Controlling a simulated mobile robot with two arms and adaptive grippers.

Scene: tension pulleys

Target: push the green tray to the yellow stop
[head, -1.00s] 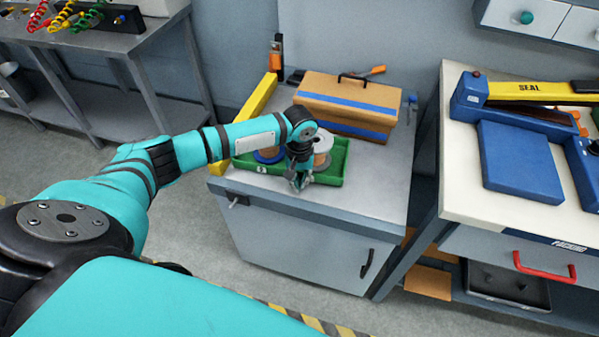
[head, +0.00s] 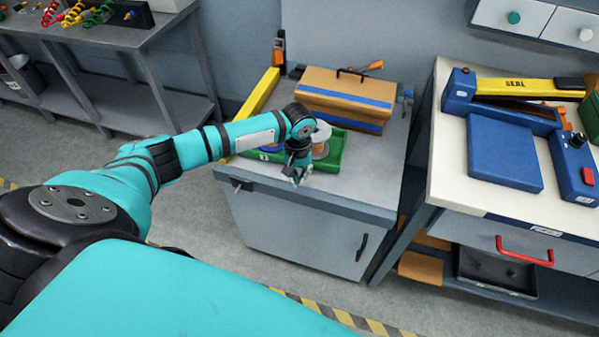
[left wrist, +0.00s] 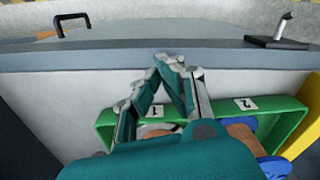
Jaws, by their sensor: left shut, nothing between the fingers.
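The green tray (head: 334,160) sits on the grey bench cabinet in the head view, with spools in it. In the left wrist view its numbered wall (left wrist: 222,108) lies partly behind my fingers. The yellow stop (head: 263,91) is a long bar along the bench's left edge, partly hidden by my arm. It also shows at the right of the left wrist view (left wrist: 302,150), close to the tray's end; contact cannot be told. My left gripper (head: 296,181) is shut and empty, pointing down at the tray's front side; whether it touches the tray is unclear. My right gripper is not in view.
A brown box with a blue band (head: 345,98) stands behind the tray. A silver-topped spool (head: 321,132) rises from the tray close to my gripper. Bare bench top (head: 375,170) lies to the tray's right. A white table (head: 465,190) with a blue sealer stands further right.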

